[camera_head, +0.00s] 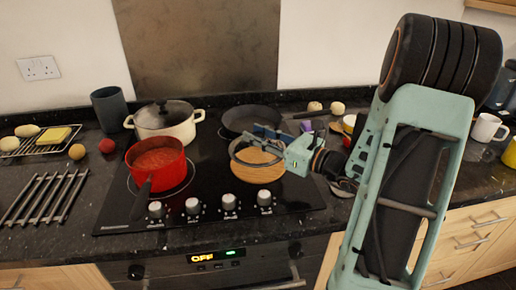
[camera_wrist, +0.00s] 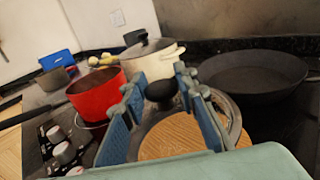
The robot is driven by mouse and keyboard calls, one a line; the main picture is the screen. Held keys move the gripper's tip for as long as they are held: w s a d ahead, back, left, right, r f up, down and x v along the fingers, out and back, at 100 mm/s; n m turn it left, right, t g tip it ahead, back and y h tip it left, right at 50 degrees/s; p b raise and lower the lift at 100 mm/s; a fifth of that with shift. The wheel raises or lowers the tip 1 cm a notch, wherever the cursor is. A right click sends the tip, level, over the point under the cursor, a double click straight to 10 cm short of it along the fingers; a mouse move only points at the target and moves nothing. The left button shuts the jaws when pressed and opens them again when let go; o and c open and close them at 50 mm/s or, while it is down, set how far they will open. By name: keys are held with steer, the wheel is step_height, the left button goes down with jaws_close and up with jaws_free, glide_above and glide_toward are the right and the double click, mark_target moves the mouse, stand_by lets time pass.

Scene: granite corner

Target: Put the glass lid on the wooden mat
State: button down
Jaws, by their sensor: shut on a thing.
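The glass lid, with a dark rim (camera_head: 233,150) and a black knob (camera_wrist: 162,90), is held by its knob in my gripper (camera_head: 268,133). In the wrist view, my gripper's blue fingers (camera_wrist: 160,95) stand on both sides of the knob, shut on it. The round wooden mat (camera_head: 258,173) lies on the cooktop under the lid, and its wood also shows in the wrist view (camera_wrist: 185,142). The lid overlaps the mat in both views. I cannot tell whether they touch. Part of the lid is hidden by my fingers.
A red pot (camera_head: 155,160) stands left of the mat, its handle toward the front. A cream pot (camera_head: 165,122) with its own lid is behind it. A dark frying pan (camera_head: 248,119) is behind the mat. A slatted metal trivet (camera_head: 45,198) lies at left; a white mug (camera_head: 487,129) is at right.

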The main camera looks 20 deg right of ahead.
steer(key=shift+w+d+f, duration=0.25)
steer(key=shift+w+f, duration=0.15)
steer(key=shift+f, duration=0.15)
steer(key=shift+w+d+f, duration=0.2)
steer(key=shift+w+f, duration=0.2)
steer(key=shift+f, duration=0.15)
steer(key=shift+w+f+b, duration=0.1)
steer(key=shift+f+b, duration=0.2)
steer(key=shift+f, duration=1.3)
steer(key=shift+f, duration=0.15)
steer(key=c, duration=1.5)
jaws_free()
steer(key=shift+r, duration=0.2)
steer(key=v, duration=1.2)
steer(key=shift+f, duration=0.15)
steer(key=shift+a, duration=0.1)
